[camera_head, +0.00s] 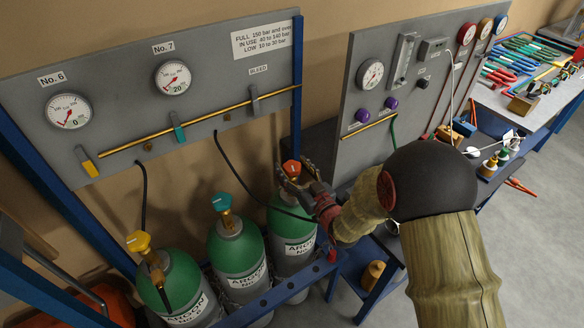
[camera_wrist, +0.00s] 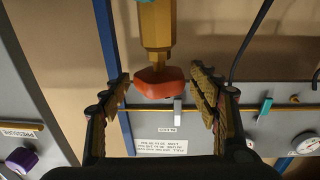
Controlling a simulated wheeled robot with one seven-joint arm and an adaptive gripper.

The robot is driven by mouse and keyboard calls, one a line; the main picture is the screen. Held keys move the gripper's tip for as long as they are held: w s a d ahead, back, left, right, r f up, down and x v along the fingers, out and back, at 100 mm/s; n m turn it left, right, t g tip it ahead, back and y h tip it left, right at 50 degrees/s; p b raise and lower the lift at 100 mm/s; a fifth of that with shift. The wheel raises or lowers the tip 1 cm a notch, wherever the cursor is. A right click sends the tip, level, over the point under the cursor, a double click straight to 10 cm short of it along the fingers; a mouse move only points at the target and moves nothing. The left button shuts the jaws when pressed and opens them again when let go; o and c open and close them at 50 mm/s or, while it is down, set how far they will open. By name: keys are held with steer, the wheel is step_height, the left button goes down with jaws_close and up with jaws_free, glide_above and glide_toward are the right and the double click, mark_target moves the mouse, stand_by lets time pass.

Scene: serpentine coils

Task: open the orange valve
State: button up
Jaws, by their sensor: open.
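The orange valve (camera_head: 291,168) is a knob on top of the right-hand green gas cylinder (camera_head: 288,222), partly hidden by my gripper (camera_head: 298,177) in the head view. In the wrist view, the orange knob (camera_wrist: 158,83) sits on a brass stem (camera_wrist: 156,25), which hangs from the top of the upside-down picture. My gripper's two fingers (camera_wrist: 160,95) are open, one on each side of the knob, with visible gaps. I cannot tell whether the knob is at the depth of the fingertips.
Two more green cylinders stand to the left, with a teal valve (camera_head: 222,202) and a yellow valve (camera_head: 138,241). A gauge panel (camera_head: 130,110) with a brass pipe is behind them. A black hose (camera_head: 240,175) runs down near the cylinders. A second panel (camera_head: 345,150) stands right.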

steer(key=shift+c, duration=1)
steer(key=c, duration=1)
steer(key=shift+w+n+g+y, duration=0.1)
steer(key=shift+n+g+y, duration=0.2)
steer(key=shift+y, duration=0.1)
steer(key=shift+d+n+g+y+b, duration=0.1)
steer(key=shift+n+g+y+b, duration=0.3)
steer(key=shift+n+y+b, duration=0.15)
steer(key=n+g+y, duration=0.2)
steer(key=y, duration=0.1)
steer(key=shift+w+g, duration=0.1)
steer(key=shift+g, duration=0.2)
steer(key=n+g+y, duration=0.2)
steer(key=n+g, duration=0.1)
steer(key=g, duration=0.1)
steer(key=n+g+y+p, duration=0.1)
steer(key=n+g+y, duration=0.1)
steer(key=n+g, duration=0.1)
steer(key=shift+n+g, duration=0.25)
steer(key=shift+g, duration=0.65)
steer(key=shift+r+g, duration=0.1)
steer(key=shift+g, duration=0.2)
